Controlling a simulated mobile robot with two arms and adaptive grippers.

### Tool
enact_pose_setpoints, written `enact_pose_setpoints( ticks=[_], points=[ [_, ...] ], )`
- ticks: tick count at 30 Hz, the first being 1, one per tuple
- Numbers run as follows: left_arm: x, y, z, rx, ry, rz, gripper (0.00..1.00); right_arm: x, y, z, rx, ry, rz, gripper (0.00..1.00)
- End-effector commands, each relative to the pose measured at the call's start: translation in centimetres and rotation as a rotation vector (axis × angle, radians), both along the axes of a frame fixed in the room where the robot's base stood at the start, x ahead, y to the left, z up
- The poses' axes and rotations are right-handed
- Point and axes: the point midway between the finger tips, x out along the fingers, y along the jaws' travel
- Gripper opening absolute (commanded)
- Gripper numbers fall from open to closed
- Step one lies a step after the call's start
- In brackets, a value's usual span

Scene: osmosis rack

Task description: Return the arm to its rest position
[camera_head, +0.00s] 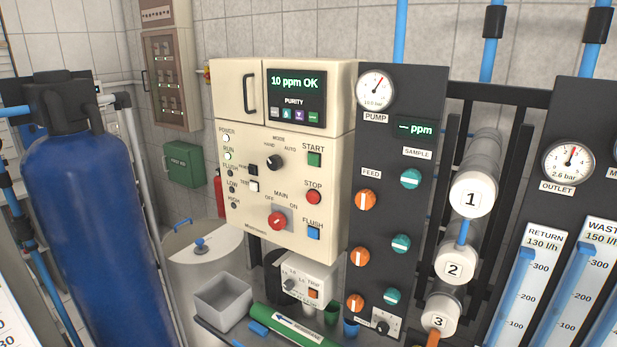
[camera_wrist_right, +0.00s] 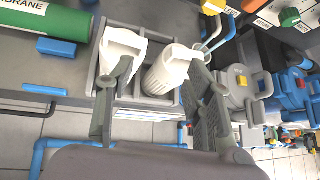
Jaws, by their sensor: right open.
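My right gripper (camera_wrist_right: 160,68) shows only in the right wrist view. Its two grey fingers are spread apart, with nothing held between them. Beyond the fingers, two white cylindrical cartridges stand in a grey holder; one (camera_wrist_right: 122,42) is partly behind the left finger and the other (camera_wrist_right: 168,72) shows between the fingers. I cannot tell the exact gap between the fingers and the cartridges. Neither arm shows in the head view, and my left gripper is out of sight.
The cream control cabinet (camera_head: 287,190) and dark gauge panel (camera_head: 395,130) stand ahead. A blue tank (camera_head: 105,220) is at left. A grey bin (camera_head: 222,300) and green membrane tube (camera_head: 290,325) lie on the bench.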

Motion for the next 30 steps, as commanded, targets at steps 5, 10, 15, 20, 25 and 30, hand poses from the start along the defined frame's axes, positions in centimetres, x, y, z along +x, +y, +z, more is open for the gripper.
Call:
enact_pose_setpoints(
  ticks=[5, 10, 15, 20, 25, 30],
  points=[
    [0.1, 0.0, 0.0, 0.000, -0.001, 0.000, 0.40, -8.9, -1.0, -4.5, 0.546, -0.099, -0.434, 0.48],
    [0.0, -0.1, 0.0, -0.001, -0.001, 0.000, 0.40, -16.1, -3.1, -4.8, 0.943, -0.237, -0.937, 0.48],
    [0.0, -0.1, 0.0, -0.001, -0.001, 0.001, 0.40, -21.1, -5.5, -3.0, 1.176, -0.379, -1.351, 0.48],
    [0.0, -0.1, 0.0, -0.001, -0.001, 0.001, 0.40, -23.9, -7.1, -1.0, 1.288, -0.475, -1.591, 0.48],
    [0.0, 0.0, 0.0, -0.001, -0.001, 0.001, 0.40, -26.1, -8.4, 1.0, 1.366, -0.557, -1.779, 0.48],
    [0.0, 0.0, 0.0, 0.000, -0.001, 0.001, 0.40, -27.9, -9.3, 2.9, 1.422, -0.624, -1.927, 0.48]
  ],
)
